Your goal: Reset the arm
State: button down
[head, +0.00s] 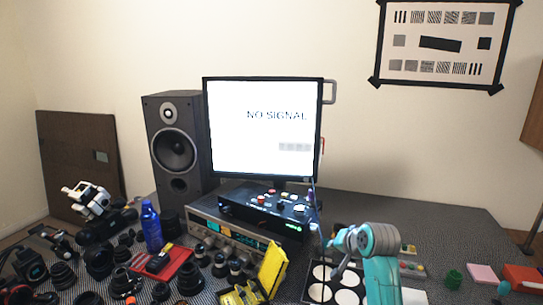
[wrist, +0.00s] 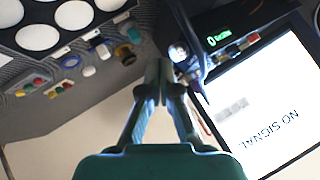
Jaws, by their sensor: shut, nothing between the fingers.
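My gripper (wrist: 159,75) shows in the wrist view with its two teal fingers brought together at the tips. It is shut and empty, in the air over the table. My teal and grey arm stands at the lower right in the head view, in front of the table. The wrist view is tilted, so the monitor screen (wrist: 265,105) and its text appear turned over. In the head view the fingertips are hard to make out.
A monitor (head: 263,125) reading "NO SIGNAL" stands behind a black control box (head: 265,208). A speaker (head: 176,145) stands left. A tray with white round wells (head: 318,293) lies near my arm. Many lenses, a blue bottle (head: 151,228) and a yellow object (head: 272,268) crowd the left and front.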

jog(key=s+f+n+t+h, duration=0.1)
jog(key=s+f+t, duration=0.1)
jog(key=s+f, duration=2)
jog(key=s+f+n+t+h, duration=0.1)
jog(key=s+f, duration=0.1)
jog(key=s, duration=0.6)
jog(key=s+f, duration=0.2)
jog(key=s, duration=0.6)
jog(key=s+r+n+t, duration=0.1)
jog(key=s+r, duration=0.6)
jog(key=s, duration=0.6)
jog(key=s+r+n+t, duration=0.1)
jog(key=s+r+n, duration=0.1)
jog(key=s+r, duration=0.6)
jog(key=s, duration=0.5)
jog(key=shift+t, duration=0.3)
jog(key=c, duration=1.9)
grip_release()
